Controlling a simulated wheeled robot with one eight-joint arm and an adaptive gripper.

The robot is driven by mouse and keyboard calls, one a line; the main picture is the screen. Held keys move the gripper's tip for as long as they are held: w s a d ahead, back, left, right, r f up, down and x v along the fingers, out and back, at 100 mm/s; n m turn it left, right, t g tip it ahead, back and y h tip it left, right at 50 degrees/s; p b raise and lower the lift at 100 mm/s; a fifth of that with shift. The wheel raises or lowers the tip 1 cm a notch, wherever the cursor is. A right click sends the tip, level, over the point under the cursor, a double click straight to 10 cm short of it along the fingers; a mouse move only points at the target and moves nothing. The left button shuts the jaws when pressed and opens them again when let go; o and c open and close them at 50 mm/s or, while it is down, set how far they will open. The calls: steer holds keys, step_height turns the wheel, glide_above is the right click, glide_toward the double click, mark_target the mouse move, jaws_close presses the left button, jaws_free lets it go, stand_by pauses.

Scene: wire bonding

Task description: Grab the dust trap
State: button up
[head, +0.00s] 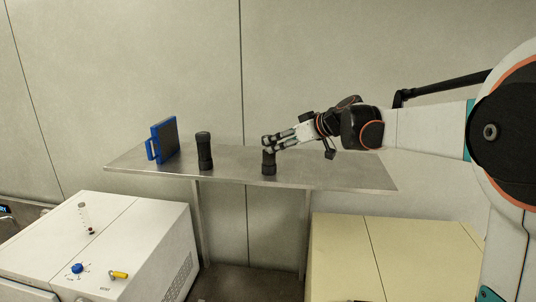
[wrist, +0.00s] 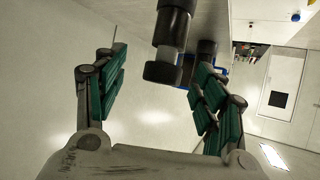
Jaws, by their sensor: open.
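Two black, dumbbell-shaped cylinders that look alike stand upright on a steel shelf (head: 330,172), and I take them for dust traps. The near dust trap (head: 269,162) is at my gripper (head: 269,144), which covers its upper part in the head view. The other dust trap (head: 204,151) stands farther left, clear of my gripper. In the wrist view my gripper (wrist: 160,70) is open, its green-padded fingers apart. The near dust trap (wrist: 171,38) shows between them, toward the top of the picture. The other dust trap (wrist: 207,48) shows behind it, partly hidden. I cannot tell whether any finger touches.
A blue-framed dark panel (head: 163,140) stands at the shelf's left end. A wall (head: 300,60) runs close behind the shelf. A white machine (head: 125,245) with knobs is below left, and a cream cabinet (head: 390,260) below right. The shelf's right part is clear.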

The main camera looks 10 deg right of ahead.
mark_target(275, 143)
steer(key=shift+s+a+p+x, duration=0.15)
steer(key=shift+p+x, duration=0.4)
steer(key=shift+x, duration=0.8)
steer(key=shift+s+a+p+x, duration=0.1)
steer(key=shift+p+x, duration=0.4)
steer(key=shift+x, duration=0.9)
steer(key=shift+w+f, duration=0.2)
steer(key=shift+f, duration=0.15)
steer(key=shift+s+r, duration=0.1)
steer(key=shift+s, duration=0.05)
steer(key=c, duration=1.3)
steer(key=shift+c, duration=0.4)
